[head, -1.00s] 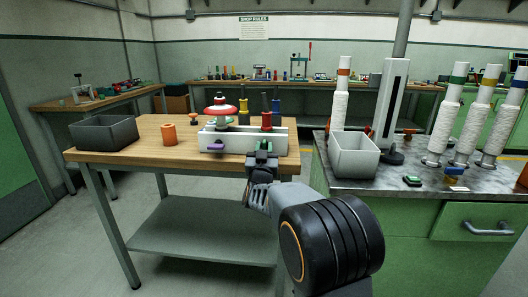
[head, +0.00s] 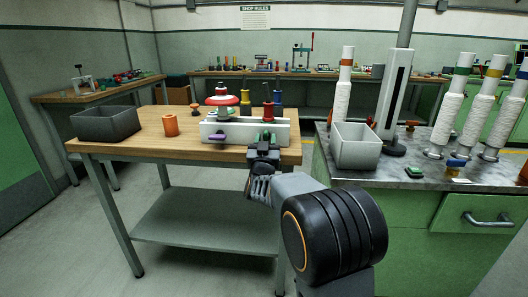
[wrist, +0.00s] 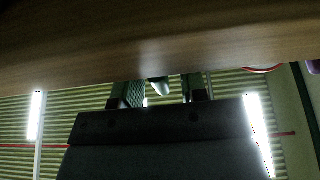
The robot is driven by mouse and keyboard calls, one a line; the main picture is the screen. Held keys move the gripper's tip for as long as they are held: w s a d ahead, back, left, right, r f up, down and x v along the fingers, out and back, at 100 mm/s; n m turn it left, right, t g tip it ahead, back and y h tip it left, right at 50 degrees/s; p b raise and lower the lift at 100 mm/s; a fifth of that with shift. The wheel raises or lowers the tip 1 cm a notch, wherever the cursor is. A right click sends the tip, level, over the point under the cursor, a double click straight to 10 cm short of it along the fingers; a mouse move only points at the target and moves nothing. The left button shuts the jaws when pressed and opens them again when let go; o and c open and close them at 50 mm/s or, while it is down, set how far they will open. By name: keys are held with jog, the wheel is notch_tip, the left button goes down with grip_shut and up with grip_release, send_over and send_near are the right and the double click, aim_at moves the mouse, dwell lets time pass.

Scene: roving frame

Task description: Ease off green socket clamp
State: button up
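The pale socket block (head: 228,132) stands on the wooden workbench, holding a red-and-white domed piece (head: 222,101) and yellow, red and blue upright tools. A small green piece, seemingly the green socket clamp (head: 267,136), shows at the block's front right, partly hidden by my gripper (head: 264,150). A purple clamp (head: 218,138) is at the front left. In the wrist view, my gripper's two fingers (wrist: 163,94) are apart, with a small pale grey piece (wrist: 159,86) showing between them. I cannot tell whether they touch it.
A dark grey bin (head: 106,124) and an orange cylinder (head: 170,126) stand left on the workbench (head: 160,147). A pale bin (head: 355,148) and tall white spools (head: 449,120) stand on the green cabinet to the right. A wood surface (wrist: 120,45) fills the upper wrist view.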

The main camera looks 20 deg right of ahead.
jog(key=v, duration=1.3)
jog(key=shift+s+p, duration=0.15)
jog(key=shift+p, duration=0.2)
jog(key=shift+a+f, duration=0.1)
jog(key=shift+f, duration=0.05)
jog(key=s+a+r+n+g+y+p, duration=0.3)
jog(key=a+r+n+g+y+p, duration=0.3)
jog(key=r+y+p, duration=0.8)
jog(key=s+r+g+h+p, duration=0.3)
jog(key=s+g+p, duration=0.7)
jog(key=s+p, duration=0.5)
jog(key=shift+s+a+r+p, duration=0.3)
jog(key=shift+s+a+p, duration=0.1)
jog(key=shift+s, duration=0.2)
